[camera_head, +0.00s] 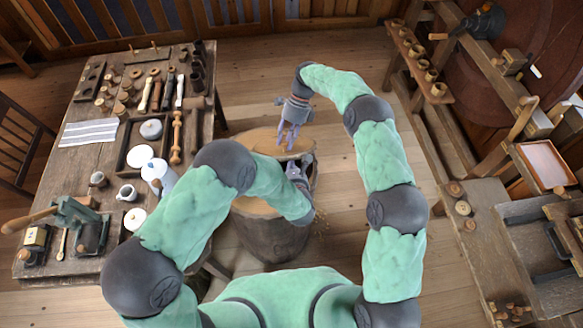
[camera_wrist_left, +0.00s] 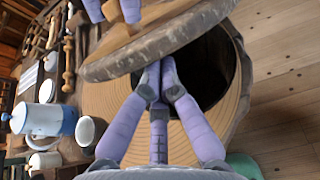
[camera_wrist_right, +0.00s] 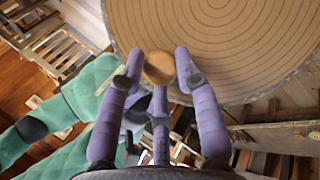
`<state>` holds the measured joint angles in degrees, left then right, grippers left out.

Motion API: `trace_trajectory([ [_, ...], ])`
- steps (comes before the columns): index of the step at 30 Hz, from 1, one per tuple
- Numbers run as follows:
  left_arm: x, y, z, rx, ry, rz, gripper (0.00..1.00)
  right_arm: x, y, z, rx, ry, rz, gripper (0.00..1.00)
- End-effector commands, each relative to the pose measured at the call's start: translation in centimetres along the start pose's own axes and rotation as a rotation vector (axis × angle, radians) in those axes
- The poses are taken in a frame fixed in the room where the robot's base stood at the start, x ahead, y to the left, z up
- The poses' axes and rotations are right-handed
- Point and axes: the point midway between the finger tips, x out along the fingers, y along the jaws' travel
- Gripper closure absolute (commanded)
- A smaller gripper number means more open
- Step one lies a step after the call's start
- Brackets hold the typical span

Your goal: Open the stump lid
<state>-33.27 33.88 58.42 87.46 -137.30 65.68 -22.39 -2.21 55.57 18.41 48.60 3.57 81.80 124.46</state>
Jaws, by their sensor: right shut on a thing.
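The stump (camera_head: 268,238) stands on the floor between my arms. Its lid (camera_head: 256,143) is a ringed wooden disc with a bark edge, lifted off the rim and tilted. The left wrist view shows the dark hollow (camera_wrist_left: 208,72) beneath the lid (camera_wrist_left: 185,33) and the ringed stump top (camera_wrist_left: 105,100). My right gripper (camera_head: 290,138) is shut on the lid's round knob (camera_wrist_right: 158,68). My left gripper (camera_wrist_left: 158,72) has its fingertips together, under the lid's near edge at the opening, holding nothing visible. Whether they touch the lid is unclear.
A workbench (camera_head: 88,190) crowded with turned pieces, a white jug (camera_head: 156,174) and tools stands close on the left. A rack of cups (camera_head: 419,60) and a lower bench (camera_head: 480,225) stand on the right. Open floor (camera_head: 345,215) lies right of the stump.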

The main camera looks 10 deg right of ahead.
Motion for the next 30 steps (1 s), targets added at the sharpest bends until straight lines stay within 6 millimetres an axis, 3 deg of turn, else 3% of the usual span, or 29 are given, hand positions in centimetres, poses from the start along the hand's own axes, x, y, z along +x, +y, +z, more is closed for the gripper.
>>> trace_trajectory([
  [6, 0.1, -0.1, 0.6, -0.005, -0.012, 0.002, 1.00, 0.5, 0.0, 0.1, 0.000, 0.002, 0.005, 1.00],
  [7, 0.1, -0.1, 0.6, -0.005, -0.013, 0.002, 1.00, 0.5, 0.0, 0.0, 0.000, 0.003, 0.005, 0.61],
  [9, 0.1, -0.1, 0.6, -0.006, -0.013, 0.002, 1.00, 0.5, 0.1, 0.0, 0.000, 0.003, 0.006, 0.44],
  [22, 0.1, -0.1, 0.5, -0.004, -0.011, 0.001, 1.00, -0.1, 0.0, 0.0, 0.001, 0.002, 0.003, 0.44],
  [30, 0.1, -0.1, 0.4, -0.004, -0.009, 0.001, 1.00, -4.3, -0.1, 0.1, 0.000, 0.000, 0.001, 0.44],
])
